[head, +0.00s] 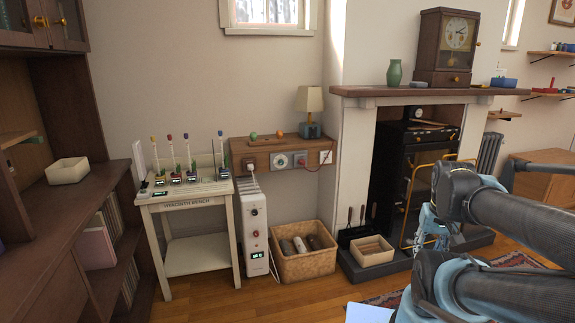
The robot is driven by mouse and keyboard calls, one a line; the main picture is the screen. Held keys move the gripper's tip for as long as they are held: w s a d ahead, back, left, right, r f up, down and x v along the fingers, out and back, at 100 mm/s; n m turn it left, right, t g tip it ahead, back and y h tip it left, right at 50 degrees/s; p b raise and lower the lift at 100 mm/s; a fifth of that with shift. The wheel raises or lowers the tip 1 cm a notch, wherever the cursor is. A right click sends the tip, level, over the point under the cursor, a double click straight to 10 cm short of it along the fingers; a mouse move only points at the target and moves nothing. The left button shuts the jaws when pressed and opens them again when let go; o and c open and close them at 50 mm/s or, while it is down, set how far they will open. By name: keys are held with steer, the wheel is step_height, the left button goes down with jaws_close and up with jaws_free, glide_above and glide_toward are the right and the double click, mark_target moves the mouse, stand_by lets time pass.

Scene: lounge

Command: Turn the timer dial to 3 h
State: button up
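A small round white dial (280,161), which looks like the timer dial, sits on the front of a wooden wall shelf box (260,146) in the head view. Its markings and pointer are too small to read. A grey panel with a red part (300,161) is just to its right. My arm comes in from the right edge. A light blue part that seems to be my gripper (430,225) hangs in front of the fireplace, well to the right of the dial and apart from it. Its fingers are too unclear to tell open from shut.
A white heater (254,232) stands below the shelf, beside a white bench (190,200) with several coloured-topped rods. A wicker basket (303,267) and a cream tray (372,251) stand near the hearth. A lamp (309,103) stands on the shelf. Wooden floor shows in front.

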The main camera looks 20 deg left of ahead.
steer(key=shift+w+a, duration=0.2)
steer(key=shift+w, duration=0.25)
